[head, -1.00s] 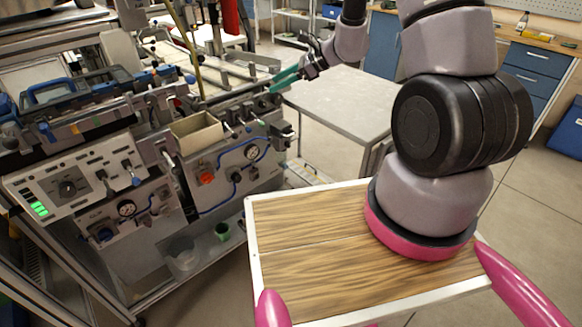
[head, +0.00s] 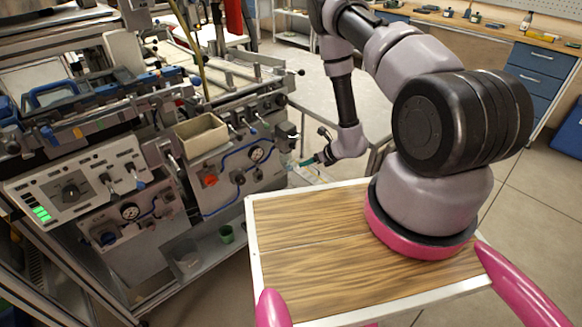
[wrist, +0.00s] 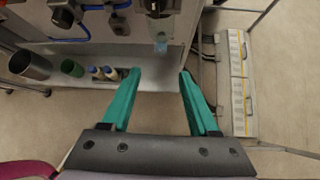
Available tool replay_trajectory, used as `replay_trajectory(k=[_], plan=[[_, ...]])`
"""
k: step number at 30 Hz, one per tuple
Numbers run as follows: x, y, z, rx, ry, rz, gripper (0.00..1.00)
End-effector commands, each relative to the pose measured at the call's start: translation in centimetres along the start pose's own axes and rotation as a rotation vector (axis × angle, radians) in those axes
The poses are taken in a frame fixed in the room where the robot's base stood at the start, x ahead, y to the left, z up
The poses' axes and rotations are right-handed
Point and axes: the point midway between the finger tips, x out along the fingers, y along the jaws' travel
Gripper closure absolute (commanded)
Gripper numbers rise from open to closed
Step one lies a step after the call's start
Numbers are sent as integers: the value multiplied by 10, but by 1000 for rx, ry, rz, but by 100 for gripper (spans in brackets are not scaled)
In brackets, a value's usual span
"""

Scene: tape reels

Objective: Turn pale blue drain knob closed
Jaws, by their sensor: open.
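A small pale blue part (wrist: 160,46), which looks like the drain knob, hangs under a dark fitting (wrist: 158,10) at the top middle of the wrist view. My gripper (wrist: 158,74) is open and empty, its two teal fingers apart. The pale blue part appears in line with the gap between the fingertips but beyond them, and the fingers do not visibly touch it. In the head view my gripper (head: 298,163) is low at the right end of the machine. The knob is too small to make out clearly there.
The machine's panel (head: 240,165) carries a gauge, a red knob and blue tubing. A lower shelf (wrist: 150,103) holds a dark cup (wrist: 30,66), a green cup (wrist: 72,68) and small bottles. Pale cases (wrist: 237,85) lie at right. A grey table (head: 325,85) stands behind my arm.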

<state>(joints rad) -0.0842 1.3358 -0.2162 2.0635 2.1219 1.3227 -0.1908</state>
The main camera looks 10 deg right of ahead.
Motion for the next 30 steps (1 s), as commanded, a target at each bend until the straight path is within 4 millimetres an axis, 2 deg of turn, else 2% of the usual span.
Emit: replay_trajectory(k=[5,18,24,30], plan=[[15,-2,-5,4,3,-7,39],[92,-1,-5,3,3,-5,39],[107,-2,-4,4,3,-6,39],[109,-2,-4,5,4,-6,39]])
